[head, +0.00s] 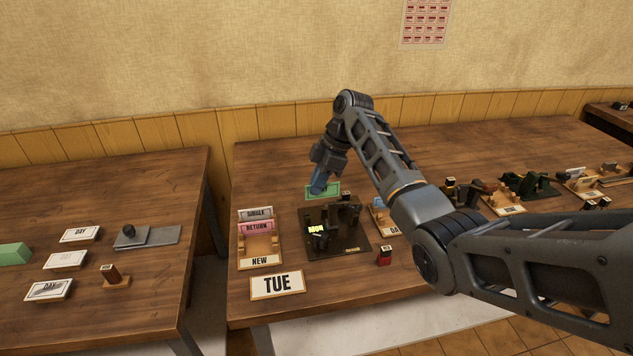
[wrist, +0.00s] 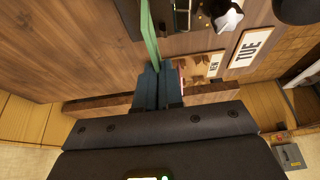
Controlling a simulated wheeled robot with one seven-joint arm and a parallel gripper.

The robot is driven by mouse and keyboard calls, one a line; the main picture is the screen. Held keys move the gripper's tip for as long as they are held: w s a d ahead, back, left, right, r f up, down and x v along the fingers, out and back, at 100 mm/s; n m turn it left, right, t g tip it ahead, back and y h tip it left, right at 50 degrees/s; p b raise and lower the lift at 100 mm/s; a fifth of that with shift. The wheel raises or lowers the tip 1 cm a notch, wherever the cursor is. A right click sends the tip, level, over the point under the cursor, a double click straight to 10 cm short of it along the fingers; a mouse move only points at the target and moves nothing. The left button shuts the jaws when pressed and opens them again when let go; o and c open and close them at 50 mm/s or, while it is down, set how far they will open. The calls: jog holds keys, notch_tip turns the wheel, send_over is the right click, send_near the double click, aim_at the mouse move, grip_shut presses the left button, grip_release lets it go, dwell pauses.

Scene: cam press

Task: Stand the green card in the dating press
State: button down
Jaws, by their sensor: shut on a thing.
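The green card (head: 335,189) is held just behind the black dating press (head: 336,238), near its back edge in the head view. In the wrist view the green card (wrist: 148,38) shows nearly edge-on as a thin strip running up from the fingers. My gripper (head: 319,187) is shut on the card; its blue fingers (wrist: 154,75) pinch one end. The press has a black base, upright black parts and a small yellow label. Part of it shows at the top of the wrist view (wrist: 182,14). I cannot tell the gap between card and press.
A wooden rack (head: 260,246) marked NEW, with grey and pink cards, stands left of the press. A TUE sign (head: 277,285) lies in front. A red stamp (head: 384,256) and a blue-card rack (head: 379,214) are at the right. Another table (head: 100,200) is at the left.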

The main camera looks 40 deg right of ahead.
aim_at(317, 198)
jog(key=shift+f+b, duration=1.5)
jog(key=shift+f, duration=1.25)
jog(key=c, duration=1.2)
grip_release()
jog(key=shift+o, duration=0.5)
jog(key=o, duration=0.4)
jog(key=shift+f, duration=0.1)
jog(key=shift+r+p, duration=2.15)
jog(key=shift+r, duration=1.5)
